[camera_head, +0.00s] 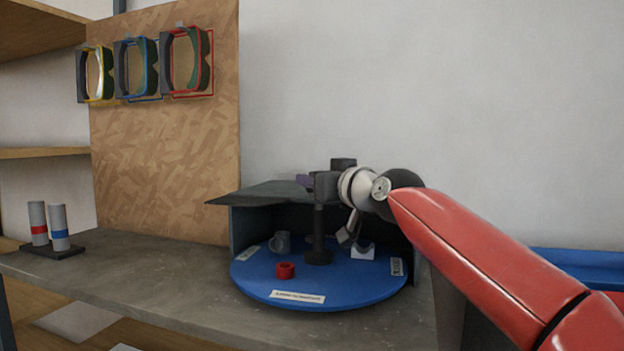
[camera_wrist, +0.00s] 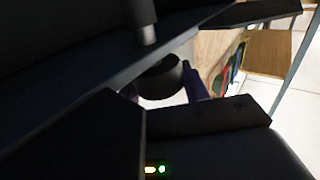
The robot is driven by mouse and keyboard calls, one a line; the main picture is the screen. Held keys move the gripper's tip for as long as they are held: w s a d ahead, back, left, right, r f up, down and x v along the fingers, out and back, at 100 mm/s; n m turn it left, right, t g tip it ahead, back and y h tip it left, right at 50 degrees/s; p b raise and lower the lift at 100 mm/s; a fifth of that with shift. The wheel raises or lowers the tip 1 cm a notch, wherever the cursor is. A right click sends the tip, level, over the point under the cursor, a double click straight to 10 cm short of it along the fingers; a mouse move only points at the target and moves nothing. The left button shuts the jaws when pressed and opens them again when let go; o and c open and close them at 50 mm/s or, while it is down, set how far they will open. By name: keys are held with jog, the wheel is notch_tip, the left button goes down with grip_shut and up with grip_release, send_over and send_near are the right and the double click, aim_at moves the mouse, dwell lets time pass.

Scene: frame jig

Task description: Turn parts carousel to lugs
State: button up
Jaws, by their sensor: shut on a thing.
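The parts carousel is a blue round disc (camera_head: 330,287) inside a dark open-fronted housing (camera_head: 237,220) on the bench. A dark upright post (camera_head: 318,225) rises from its middle. A red ring (camera_head: 285,270), a grey hollow part (camera_head: 281,241) and a pale piece (camera_head: 362,252) sit on the disc. My gripper (camera_head: 311,184) is at the top of the post. In the wrist view, its purple fingertips flank a dark round knob (camera_wrist: 160,80), shut on it. The disc's back is in shadow.
The housing's grey top (camera_head: 265,193) lies close beside my gripper. A rack with two grey cylinders (camera_head: 50,250) stands on the bench at left. A blue tray (camera_head: 580,262) is at right. The bench left of the housing is clear.

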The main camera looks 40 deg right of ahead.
dwell(0.4)
jog(key=o, duration=1.4)
jog(key=b+v, duration=0.1)
jog(key=v, duration=0.6)
jog(key=shift+s+a+b, duration=0.1)
jog(key=shift+s+b, duration=0.25)
jog(key=shift+s, duration=0.05)
